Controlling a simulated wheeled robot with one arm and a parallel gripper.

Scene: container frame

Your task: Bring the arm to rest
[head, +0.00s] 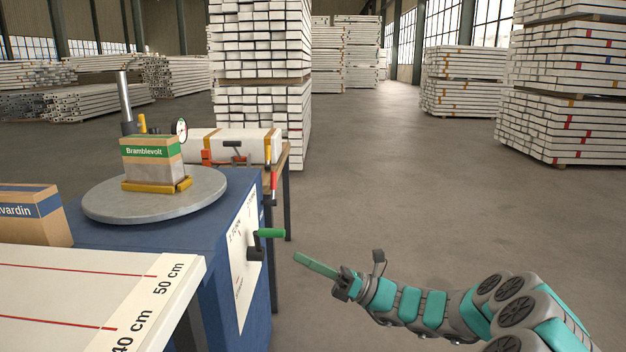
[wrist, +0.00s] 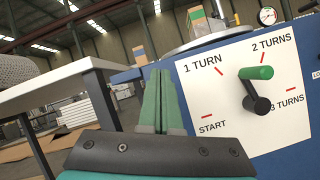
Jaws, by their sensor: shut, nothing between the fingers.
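My gripper (head: 316,265) is at the end of my teal and grey arm, which reaches in from the lower right in the head view. Its green fingers point left toward the blue machine. The fingers also show in the wrist view (wrist: 162,100), pressed together with nothing between them. They are apart from the crank handle (head: 270,233), which has a green grip and a dark arm. In the wrist view the crank (wrist: 257,88) sits on a white dial panel (wrist: 215,100), its green grip up between the marks "1 TURN" and "2 TURNS".
The blue machine (head: 215,262) carries a round grey plate (head: 105,206) with a Bramblevolt box (head: 152,160) on it. A white marked table (head: 60,285) stands front left. A wooden bench (head: 284,162) is behind the machine. Open floor (head: 400,190) lies to the right, before stacked beams.

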